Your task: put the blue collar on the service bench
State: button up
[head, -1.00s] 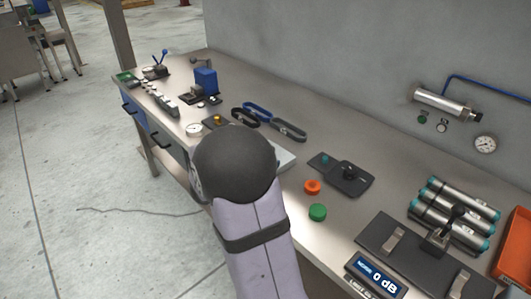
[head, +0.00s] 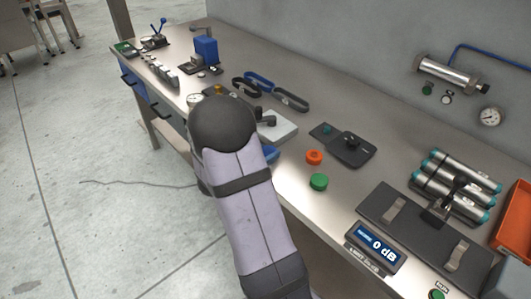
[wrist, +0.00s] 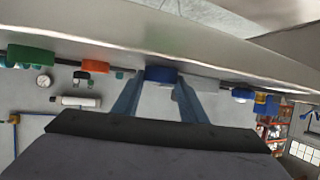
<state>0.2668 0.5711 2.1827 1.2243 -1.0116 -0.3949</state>
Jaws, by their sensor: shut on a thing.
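The blue collar (wrist: 161,74) is between the fingertips of my gripper (wrist: 160,84) in the wrist view, and the jaws are shut on it. In the head view a bit of blue (head: 266,154) shows just right of my arm, by the front edge of the bench; I take it to be the collar. My arm hides the jaws there. The service bench (head: 300,183) is a long metal top along the grey wall. I cannot tell whether the collar touches it.
A pale block with a dark handle (head: 279,130) stands just behind my wrist. Orange (head: 314,157) and green (head: 319,182) buttons and a dark plate (head: 350,148) are to the right. Black and blue loops (head: 259,81) lie further back. Bare top shows around the buttons.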

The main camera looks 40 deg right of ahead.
jog(key=shift+f, duration=0.15)
jog(key=o, duration=1)
